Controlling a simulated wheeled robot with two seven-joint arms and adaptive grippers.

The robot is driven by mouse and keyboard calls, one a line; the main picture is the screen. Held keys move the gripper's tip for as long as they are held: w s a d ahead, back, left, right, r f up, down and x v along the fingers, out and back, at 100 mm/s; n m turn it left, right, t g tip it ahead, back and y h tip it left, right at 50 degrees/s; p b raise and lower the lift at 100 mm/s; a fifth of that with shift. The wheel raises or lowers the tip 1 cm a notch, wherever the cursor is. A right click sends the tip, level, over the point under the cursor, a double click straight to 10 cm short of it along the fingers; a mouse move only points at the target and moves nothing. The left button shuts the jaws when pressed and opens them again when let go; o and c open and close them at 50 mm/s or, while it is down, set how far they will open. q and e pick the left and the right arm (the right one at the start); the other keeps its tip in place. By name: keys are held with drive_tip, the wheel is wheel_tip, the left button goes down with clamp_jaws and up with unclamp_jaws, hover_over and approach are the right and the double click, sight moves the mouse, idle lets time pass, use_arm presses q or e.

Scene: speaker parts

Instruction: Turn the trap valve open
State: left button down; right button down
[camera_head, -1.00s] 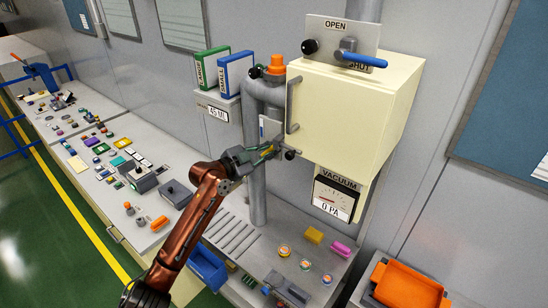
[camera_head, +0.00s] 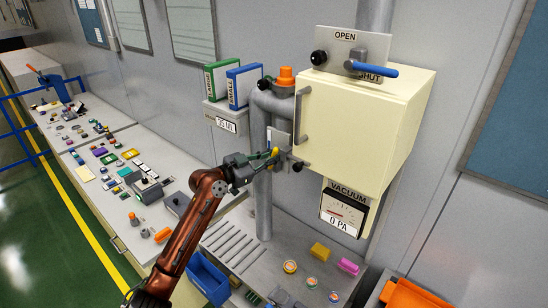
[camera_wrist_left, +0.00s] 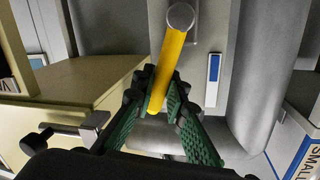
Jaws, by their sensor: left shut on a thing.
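A yellow valve handle (camera_wrist_left: 169,65) shows in the left wrist view, running from a round grey pivot at the top down between my fingers. My left gripper (camera_wrist_left: 155,105) is shut on it, with a green pad on each side. In the head view my left gripper (camera_head: 262,163) is at the yellow handle (camera_head: 274,153), beside the grey pipe and left of the cream cabinet. The gripper partly hides the handle there. A small plate with a blue and white strip (camera_wrist_left: 213,80) is right of the handle. My right gripper is not in view.
The cream cabinet (camera_head: 370,130) stands close right of the gripper. A blue lever (camera_head: 372,70) sits above it by OPEN and SHUT marks. The vacuum gauge (camera_head: 343,210) reads 0 PA. Green and blue binders (camera_head: 243,87) stand left of the pipe. Small parts lie on the bench below.

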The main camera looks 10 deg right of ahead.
use_arm(q)
drive_tip(key=shift+r, duration=0.1)
drive_tip(key=c, duration=1.9)
unclamp_jaws()
drive_tip(key=shift+c, duration=0.2)
drive_tip(key=v, duration=1.2)
